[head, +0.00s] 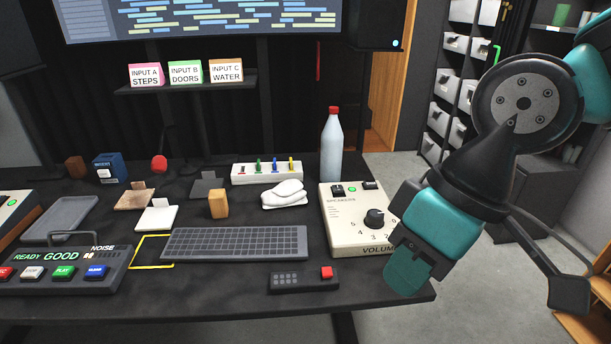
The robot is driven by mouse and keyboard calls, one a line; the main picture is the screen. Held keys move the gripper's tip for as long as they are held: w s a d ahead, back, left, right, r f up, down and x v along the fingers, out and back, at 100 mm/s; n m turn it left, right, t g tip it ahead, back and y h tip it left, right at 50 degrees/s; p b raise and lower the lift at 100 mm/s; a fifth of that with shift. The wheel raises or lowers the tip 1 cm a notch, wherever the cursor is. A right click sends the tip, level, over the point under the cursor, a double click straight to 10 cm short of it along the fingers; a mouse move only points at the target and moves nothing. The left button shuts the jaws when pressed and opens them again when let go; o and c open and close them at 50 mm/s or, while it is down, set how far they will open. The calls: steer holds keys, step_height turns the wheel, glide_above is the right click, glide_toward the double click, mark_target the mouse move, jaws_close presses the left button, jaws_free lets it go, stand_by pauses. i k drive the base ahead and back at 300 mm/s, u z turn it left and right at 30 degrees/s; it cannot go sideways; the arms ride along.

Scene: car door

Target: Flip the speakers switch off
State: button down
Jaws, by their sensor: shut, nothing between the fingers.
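The cream speaker box (336,234) stands at the right end of the dark table. A small black switch (337,190) sits at its top left, above a small label that seems to read SPEAKERS. A lit green light (351,188) is just right of the switch. The switch is too small to tell which way its rocker is tilted. My gripper (408,272), teal, is shut and empty. In the picture it hangs in front of the box's right front corner, to the lower right of the switch, and hides that corner and part of the VOLUME label.
A black knob (375,218) and a second black switch (371,185) are on the same box. A bottle with a red cap (332,145) stands behind it. A white cloth (284,194), a keyboard (235,243) and a dark remote (304,280) lie to its left.

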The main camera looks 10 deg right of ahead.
mark_target(337, 188)
steer(key=i, duration=0.85)
steer(key=z, duration=0.15)
